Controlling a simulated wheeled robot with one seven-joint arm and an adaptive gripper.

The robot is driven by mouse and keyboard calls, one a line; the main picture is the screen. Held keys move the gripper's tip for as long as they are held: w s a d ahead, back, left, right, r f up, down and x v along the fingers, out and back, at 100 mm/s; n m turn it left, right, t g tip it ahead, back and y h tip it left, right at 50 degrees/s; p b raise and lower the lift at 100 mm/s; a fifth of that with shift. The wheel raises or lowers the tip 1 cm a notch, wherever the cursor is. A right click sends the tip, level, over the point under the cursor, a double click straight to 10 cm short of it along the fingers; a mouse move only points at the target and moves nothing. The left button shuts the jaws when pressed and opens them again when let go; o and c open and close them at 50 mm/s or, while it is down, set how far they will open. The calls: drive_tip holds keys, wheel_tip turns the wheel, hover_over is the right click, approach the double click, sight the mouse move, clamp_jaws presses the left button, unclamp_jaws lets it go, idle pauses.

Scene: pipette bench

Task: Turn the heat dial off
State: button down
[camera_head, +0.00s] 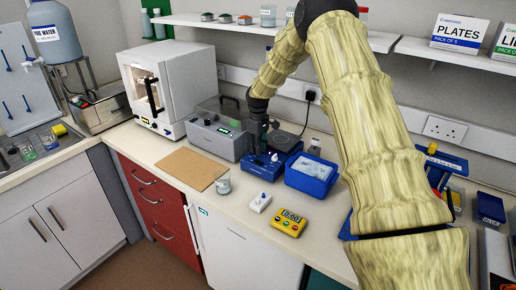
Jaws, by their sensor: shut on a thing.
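A blue hotplate unit (262,169) with a dark round top plate (285,139) stands on the bench near the middle of the view. My arm comes from the right, arches over the bench and points down at this unit. My gripper (262,152) is at the unit's front left, low over its sloping control face, and is shut on what appears to be the heat dial. The dial itself is hidden by the fingers, so its setting cannot be read. Small light details show on the control face to the right of the fingers.
A grey water bath (216,138) stands close left of the gripper. A blue tray (312,177) sits right of the unit. A beaker (223,185), a small white box (261,202) and a yellow timer (290,222) stand in front. A brown board (187,168) lies left. A shelf hangs above.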

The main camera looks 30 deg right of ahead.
idle(0.4)
drive_tip(key=c, duration=1.3)
unclamp_jaws()
drive_tip(key=shift+o, duration=0.2)
wheel_tip(320, 180, up, 12)
drive_tip(key=shift+d, duration=0.1)
